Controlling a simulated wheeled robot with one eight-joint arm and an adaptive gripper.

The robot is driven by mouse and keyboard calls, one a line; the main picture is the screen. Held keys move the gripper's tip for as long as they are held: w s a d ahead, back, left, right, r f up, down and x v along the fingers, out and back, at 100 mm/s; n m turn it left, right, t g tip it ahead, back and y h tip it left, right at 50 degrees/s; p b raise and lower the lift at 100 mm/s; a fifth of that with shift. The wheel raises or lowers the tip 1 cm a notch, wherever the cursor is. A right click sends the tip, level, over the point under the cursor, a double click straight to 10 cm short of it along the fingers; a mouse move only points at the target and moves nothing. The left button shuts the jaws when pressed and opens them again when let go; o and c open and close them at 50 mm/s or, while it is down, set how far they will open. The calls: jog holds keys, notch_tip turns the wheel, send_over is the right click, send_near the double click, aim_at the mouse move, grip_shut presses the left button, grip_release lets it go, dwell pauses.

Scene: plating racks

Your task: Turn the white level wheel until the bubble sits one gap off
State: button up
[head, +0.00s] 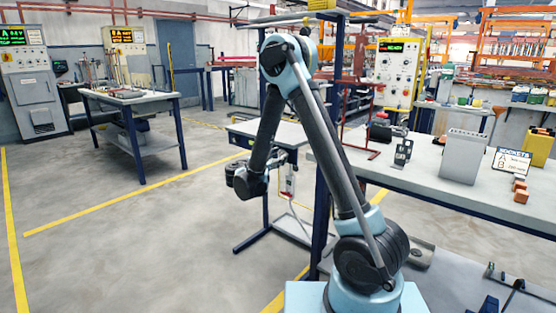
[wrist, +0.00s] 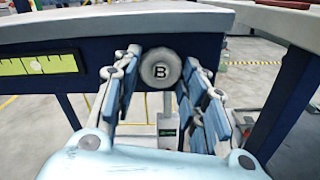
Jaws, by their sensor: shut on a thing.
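A yellow-green level strip (wrist: 40,65) with dark tick marks is on the dark table apron to the left. In the head view my gripper (head: 279,158) is small at the front of the table (head: 290,137), partly behind my arm. The wheel cannot be made out there.
Dark table legs stand on both sides in the wrist view. In the head view a long bench (head: 450,190) at the right holds a grey box (head: 463,156) and a sign (head: 512,161). Another table (head: 130,97) stands at the left. The floor between is open.

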jog(key=shift+m, duration=0.9)
jog(key=o, duration=1.1)
jog(key=shift+c, duration=0.2)
jog(key=shift+a, duration=0.1)
jog(key=v, duration=1.1)
jog(key=shift+s+a, duration=0.25)
jog(key=shift+s, duration=0.05)
